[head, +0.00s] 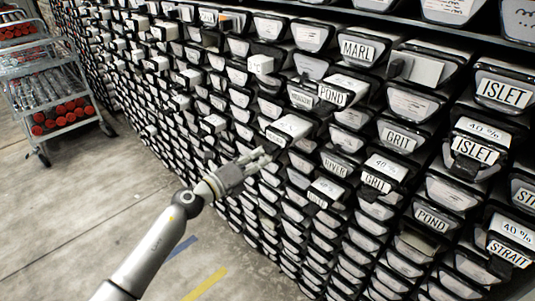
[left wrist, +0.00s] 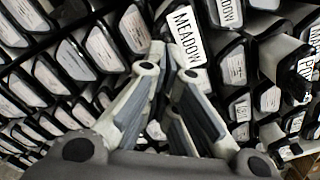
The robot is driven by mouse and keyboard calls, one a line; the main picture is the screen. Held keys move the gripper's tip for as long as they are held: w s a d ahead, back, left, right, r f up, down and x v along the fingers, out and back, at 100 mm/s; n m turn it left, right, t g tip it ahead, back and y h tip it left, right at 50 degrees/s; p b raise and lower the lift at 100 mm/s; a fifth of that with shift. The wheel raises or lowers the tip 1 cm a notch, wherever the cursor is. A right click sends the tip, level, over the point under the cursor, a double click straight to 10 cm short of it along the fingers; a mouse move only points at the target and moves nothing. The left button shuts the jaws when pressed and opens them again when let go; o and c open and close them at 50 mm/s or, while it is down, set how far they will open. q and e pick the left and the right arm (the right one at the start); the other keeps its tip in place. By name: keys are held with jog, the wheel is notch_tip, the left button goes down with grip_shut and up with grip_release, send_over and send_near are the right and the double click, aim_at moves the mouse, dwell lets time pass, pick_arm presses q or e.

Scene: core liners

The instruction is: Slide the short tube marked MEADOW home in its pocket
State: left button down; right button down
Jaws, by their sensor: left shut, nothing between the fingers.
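A MEADOW label (left wrist: 187,35) on a dark-rimmed end face shows in the left wrist view, just beyond my fingertips. A second label, partly cut off and ending in ADOW (left wrist: 228,12), shows beside it. In the head view a white-topped tube (head: 294,125) sticks out of the rack just above my fingertips; the lettering on its end is too small to read surely. My left gripper (head: 266,153) is shut and empty, its tips close to this end; contact cannot be told. It also shows in the left wrist view (left wrist: 170,72). My right gripper is not in view.
The rack of dark-rimmed pockets fills the right side. Other tubes stick out nearby, such as one marked POND (head: 342,90) and one marked GRIT (head: 385,168). A metal cart (head: 50,90) with red-ended tubes stands at the far left.

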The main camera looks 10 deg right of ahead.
aim_at(267, 153)
pick_arm(q)
jog(key=shift+b+x, duration=0.7)
jog(key=shift+x, duration=0.9)
jog(key=shift+s+a, duration=0.1)
